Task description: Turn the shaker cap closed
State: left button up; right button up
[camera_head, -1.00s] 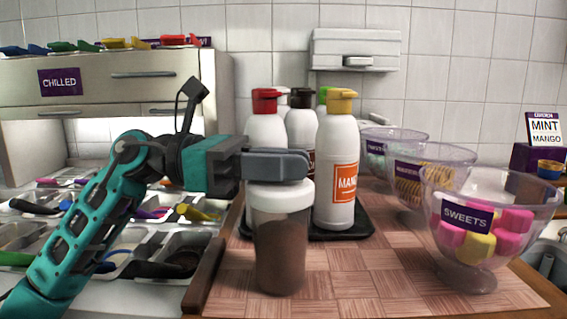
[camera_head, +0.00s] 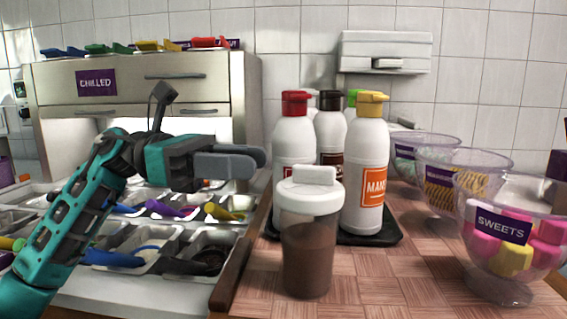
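The shaker (camera_head: 307,250) stands upright on the wooden board, a clear cup with brown powder inside. Its white cap (camera_head: 310,199) sits on top, with a raised white tab (camera_head: 314,175) now in full view. My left gripper (camera_head: 240,163) is to the left of the cap, at about tab height in the picture, apart from the shaker and empty. Its grey fingers are seen side-on and overlap, so the gap between them is hidden. My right gripper is not in view.
Glass bowls, one labelled SWEETS (camera_head: 500,280), line the right. Metal topping trays (camera_head: 150,240) lie left, below the board's raised edge (camera_head: 240,260). Board space is free right of the shaker.

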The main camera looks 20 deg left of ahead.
pick_arm(q)
jog(key=a, duration=0.3)
jog(key=shift+s+a, duration=0.2)
jog(key=shift+s, duration=0.1)
